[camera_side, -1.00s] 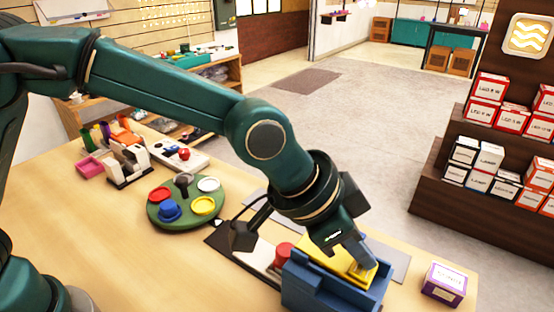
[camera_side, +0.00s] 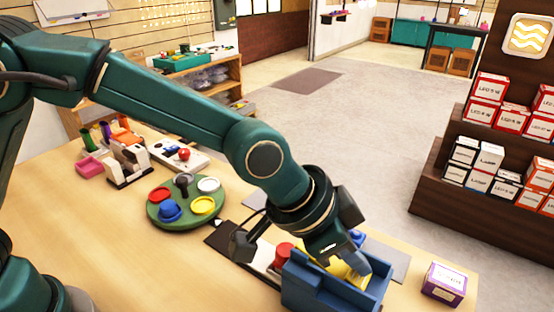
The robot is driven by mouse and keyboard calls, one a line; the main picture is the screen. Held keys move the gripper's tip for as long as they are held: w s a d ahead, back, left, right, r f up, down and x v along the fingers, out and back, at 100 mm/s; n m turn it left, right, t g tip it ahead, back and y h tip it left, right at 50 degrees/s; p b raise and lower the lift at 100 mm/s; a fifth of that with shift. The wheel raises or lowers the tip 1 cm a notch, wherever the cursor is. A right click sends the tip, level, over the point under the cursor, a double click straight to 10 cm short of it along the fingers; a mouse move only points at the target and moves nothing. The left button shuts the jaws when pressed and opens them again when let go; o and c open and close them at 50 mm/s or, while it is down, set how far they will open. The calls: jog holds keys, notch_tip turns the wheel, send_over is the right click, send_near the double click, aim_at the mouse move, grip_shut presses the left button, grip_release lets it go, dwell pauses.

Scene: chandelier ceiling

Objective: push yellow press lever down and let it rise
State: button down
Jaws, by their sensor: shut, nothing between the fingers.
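The yellow press lever (camera_side: 336,266) lies between the walls of a blue press housing (camera_side: 318,288) near the table's front right. It sits low, and part of it is hidden behind my gripper. My gripper (camera_side: 358,264) is shut and empty, pointing down over the lever's right part. Its tip is at the lever, and it appears to touch it, though the exact contact is hard to see.
A red knob (camera_side: 284,254) stands left of the press. A green round tray (camera_side: 187,214) with colored pieces is farther left. A purple and white box (camera_side: 444,284) stands to the right. The wooden table (camera_side: 130,245) is clear at the front left.

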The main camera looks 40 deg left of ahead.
aim_at(356, 274)
jog(key=shift+f, duration=0.15)
notch_tip(356, 274, up, 9)
jog(key=shift+d+f, duration=0.15)
jog(key=shift+d, duration=0.15)
dwell(1.1)
jog(key=a+r+n+t+y, duration=0.15)
jog(key=a+r, duration=0.25)
jog(key=a, duration=0.4)
jog(key=a+r+n+t, duration=0.2)
jog(key=a+r+n, duration=0.15)
jog(key=a, duration=0.45)
jog(key=s+a+f+n+g+y, duration=0.2)
jog(key=s+a+f, duration=0.8)
jog(key=s, duration=0.5)
jog(key=shift+a+f+n+g+y, duration=0.15)
jog(key=shift+a+n+g+y, duration=0.2)
jog(key=shift+a+n+y, duration=0.6)
